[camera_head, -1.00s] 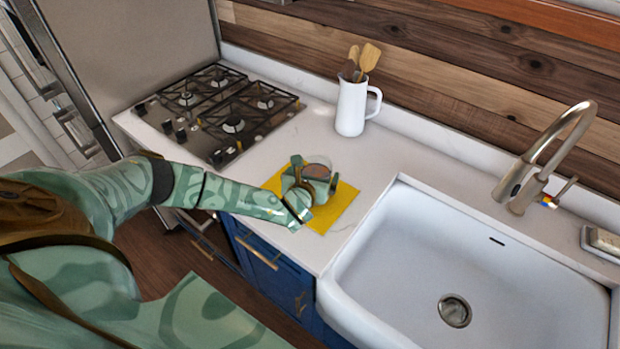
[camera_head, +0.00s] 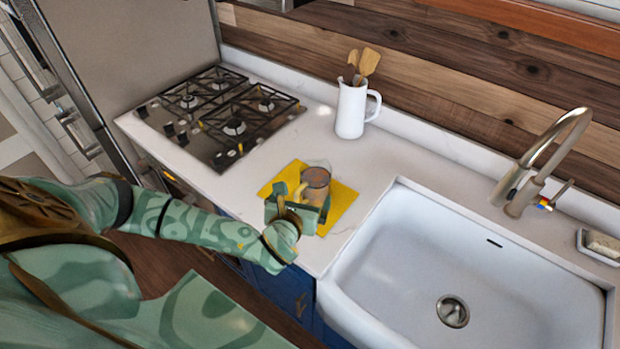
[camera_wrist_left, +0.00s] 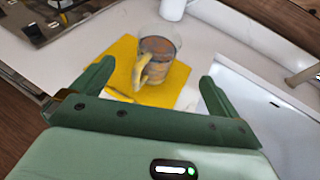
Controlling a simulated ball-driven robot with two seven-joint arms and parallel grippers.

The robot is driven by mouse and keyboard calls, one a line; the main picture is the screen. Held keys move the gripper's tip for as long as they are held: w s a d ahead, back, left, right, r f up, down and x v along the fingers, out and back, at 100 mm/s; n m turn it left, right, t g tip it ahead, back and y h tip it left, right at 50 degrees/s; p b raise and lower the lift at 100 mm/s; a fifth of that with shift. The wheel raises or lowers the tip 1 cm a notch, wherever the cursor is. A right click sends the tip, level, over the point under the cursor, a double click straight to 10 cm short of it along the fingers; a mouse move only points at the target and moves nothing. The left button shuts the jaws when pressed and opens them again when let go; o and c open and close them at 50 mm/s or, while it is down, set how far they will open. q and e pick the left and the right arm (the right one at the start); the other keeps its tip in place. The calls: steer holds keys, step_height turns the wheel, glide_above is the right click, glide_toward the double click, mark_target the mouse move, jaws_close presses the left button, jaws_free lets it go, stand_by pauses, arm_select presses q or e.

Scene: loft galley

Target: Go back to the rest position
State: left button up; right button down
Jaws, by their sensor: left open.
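My left gripper (camera_head: 296,203) is open, at the front edge of the counter. A clear glass mug (camera_head: 315,184) with a brownish content stands on a yellow mat (camera_head: 343,205), just beyond the gripper. In the left wrist view the mug (camera_wrist_left: 160,48) is ahead of the open, empty fingers (camera_wrist_left: 152,86), apart from them, with its yellowish handle towards me. The mat (camera_wrist_left: 172,88) lies flat under it. In the head view the gripper hides the mug's lower part and some of the mat. My right gripper is not in view.
A white sink (camera_head: 400,250) with a tall faucet (camera_head: 545,160) is on the right. A gas hob (camera_head: 222,112) is to the left. A white pitcher (camera_head: 350,110) with wooden utensils stands behind the mat. Blue cabinets (camera_head: 285,290) are below the counter edge.

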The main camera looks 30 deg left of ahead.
arm_select(q)
steer(key=s+d+r+n+g+h, duration=0.25)
steer(key=s+d+n, duration=0.35)
steer(key=d+n, duration=0.55)
steer(key=s+a+n+g+y, duration=0.3)
steer(key=s+a+n+g, duration=0.1)
steer(key=s+a+n, duration=0.9)
steer(key=s+d+f+n+g+h+b, duration=0.1)
steer(key=d+f+h+b, duration=0.15)
steer(key=f, duration=1.35)
steer(key=s+d+f+g+h+b, duration=0.1)
steer(key=d+f+g+b, duration=0.2)
steer(key=f, duration=1.3)
steer(key=s+f+n+g+h+b, duration=0.1)
steer(key=s+f+n+b, duration=0.2)
steer(key=s+f, duration=1.4)
step_height(320, 180, down, 2)
steer(key=shift+s+b, duration=0.15)
steer(key=shift+b, duration=1)
